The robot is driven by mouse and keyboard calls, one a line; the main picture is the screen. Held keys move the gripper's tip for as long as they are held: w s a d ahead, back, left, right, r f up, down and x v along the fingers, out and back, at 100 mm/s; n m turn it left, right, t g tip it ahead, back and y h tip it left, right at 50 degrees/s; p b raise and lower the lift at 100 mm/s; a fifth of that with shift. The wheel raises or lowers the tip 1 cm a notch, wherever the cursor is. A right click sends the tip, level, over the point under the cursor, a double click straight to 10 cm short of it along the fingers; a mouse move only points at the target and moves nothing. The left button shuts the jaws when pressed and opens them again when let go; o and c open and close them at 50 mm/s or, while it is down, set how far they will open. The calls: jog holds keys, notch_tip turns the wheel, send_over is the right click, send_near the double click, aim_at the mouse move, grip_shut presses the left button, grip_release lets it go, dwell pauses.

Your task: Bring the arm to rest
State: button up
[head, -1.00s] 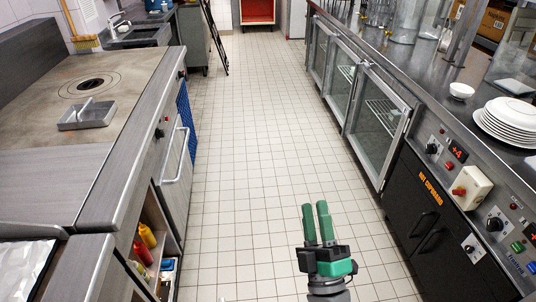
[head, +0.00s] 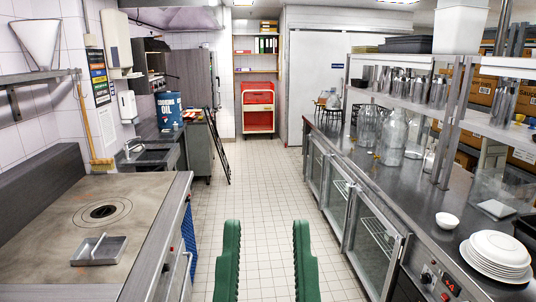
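My gripper (head: 266,262) shows at the bottom middle of the head view, its two green fingers pointing up over the aisle. The fingers stand well apart with tiled floor visible between them, and nothing is held. The rest of my arm is below the picture edge. The gripper touches neither counter.
The tiled aisle (head: 245,190) is clear ahead. On the left is a cooktop (head: 50,215) with a square metal tray (head: 98,251). On the right counter stand a plate stack (head: 497,256), a small white bowl (head: 447,220) and glass jars (head: 392,138). A red cart (head: 258,107) stands far back.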

notch_tip(320, 180, up, 21)
jog(key=p, duration=1.7)
jog(key=shift+a, duration=0.1)
